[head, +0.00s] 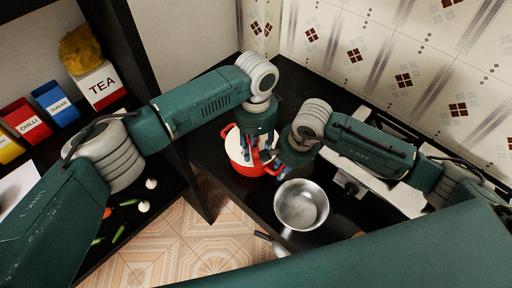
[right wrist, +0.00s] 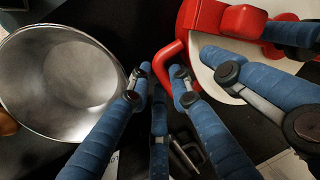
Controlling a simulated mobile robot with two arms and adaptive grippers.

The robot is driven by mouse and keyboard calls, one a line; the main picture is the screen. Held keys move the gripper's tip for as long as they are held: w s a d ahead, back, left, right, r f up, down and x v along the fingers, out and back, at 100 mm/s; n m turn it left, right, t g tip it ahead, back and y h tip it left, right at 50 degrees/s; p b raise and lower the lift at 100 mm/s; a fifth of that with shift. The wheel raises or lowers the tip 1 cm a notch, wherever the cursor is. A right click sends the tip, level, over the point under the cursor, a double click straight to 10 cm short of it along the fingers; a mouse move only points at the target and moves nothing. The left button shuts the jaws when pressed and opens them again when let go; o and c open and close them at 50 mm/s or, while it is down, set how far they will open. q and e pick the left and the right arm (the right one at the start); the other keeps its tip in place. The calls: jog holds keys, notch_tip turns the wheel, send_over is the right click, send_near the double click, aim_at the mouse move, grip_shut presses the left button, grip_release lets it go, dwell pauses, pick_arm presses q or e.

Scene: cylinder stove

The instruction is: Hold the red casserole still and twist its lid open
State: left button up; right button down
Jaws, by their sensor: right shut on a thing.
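The red casserole (head: 247,170) stands on the dark counter, with its pale lid (head: 235,147) on top. My left gripper (head: 262,150) points down over the lid. In the right wrist view, its blue fingers are beside the red lid handle (right wrist: 237,20); whether they close on it is unclear. My right gripper (head: 275,170) is at the casserole's near right side. In the right wrist view its fingertips (right wrist: 158,82) are shut on the red side handle (right wrist: 170,60) of the casserole. My left gripper hides part of the lid.
A steel pan (head: 301,204) sits on the counter close to my right gripper; it also fills the left of the right wrist view (right wrist: 60,80). A stove (head: 395,190) is at right under my right arm. A shelf at left holds a tea box (head: 101,86) and other boxes.

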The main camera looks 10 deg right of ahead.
pick_arm(q)
grip_shut()
jog(key=shift+d+n, duration=0.95)
jog(key=shift+n, duration=0.65)
grip_release()
notch_tip(320, 180, up, 12)
jog(key=shift+w, duration=0.1)
